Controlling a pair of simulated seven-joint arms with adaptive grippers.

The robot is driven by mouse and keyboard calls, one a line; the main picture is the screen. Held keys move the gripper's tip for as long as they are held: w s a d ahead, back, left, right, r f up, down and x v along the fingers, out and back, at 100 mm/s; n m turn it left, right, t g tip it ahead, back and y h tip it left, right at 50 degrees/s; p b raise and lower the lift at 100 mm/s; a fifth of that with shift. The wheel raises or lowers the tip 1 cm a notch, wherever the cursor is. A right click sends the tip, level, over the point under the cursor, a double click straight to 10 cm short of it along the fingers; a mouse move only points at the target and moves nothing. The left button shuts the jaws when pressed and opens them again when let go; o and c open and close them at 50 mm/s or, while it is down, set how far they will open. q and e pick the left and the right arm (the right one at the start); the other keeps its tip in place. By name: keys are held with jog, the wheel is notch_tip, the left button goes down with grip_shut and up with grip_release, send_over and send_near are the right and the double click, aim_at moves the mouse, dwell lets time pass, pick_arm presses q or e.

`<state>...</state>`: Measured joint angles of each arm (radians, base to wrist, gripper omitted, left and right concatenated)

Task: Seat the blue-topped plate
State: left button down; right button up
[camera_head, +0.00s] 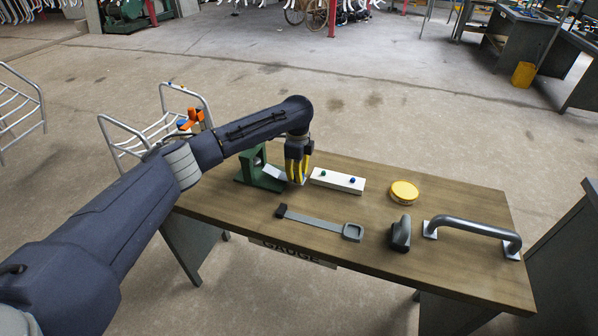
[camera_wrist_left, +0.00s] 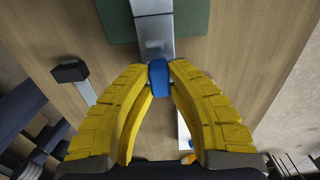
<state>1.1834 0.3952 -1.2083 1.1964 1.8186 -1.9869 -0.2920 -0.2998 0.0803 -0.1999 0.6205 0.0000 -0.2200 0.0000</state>
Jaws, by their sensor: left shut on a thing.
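My left gripper (camera_head: 299,180) is over the back left part of the wooden table, beside a green stand (camera_head: 250,168). In the left wrist view its yellow fingers (camera_wrist_left: 160,70) close on the blue top (camera_wrist_left: 158,80) of a grey metal plate (camera_wrist_left: 154,30). The plate reaches from the fingertips toward the green stand, which also shows in the left wrist view (camera_wrist_left: 192,18). The plate's grey face also shows in the head view (camera_head: 273,171), next to the stand. Whether the plate touches or rests in the stand I cannot tell. My right gripper is not in view.
A white block (camera_head: 345,184) with a green and a blue knob lies right of the gripper. A yellow round tin (camera_head: 404,191), a grey flat tool (camera_head: 318,221), a dark upright piece (camera_head: 401,234) and a grey handle bar (camera_head: 472,229) lie on the table (camera_head: 450,270).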

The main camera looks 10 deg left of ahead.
aim_at(279, 175)
pick_arm(q)
jog(key=shift+w+a, duration=0.2)
jog(key=shift+a, duration=1.4)
jog(key=shift+w+a, duration=0.15)
jog(key=shift+a, duration=1.45)
jog(key=shift+f, duration=0.35)
jog(key=c, duration=1.3)
grip_release()
notch_tip(279, 175, up, 12)
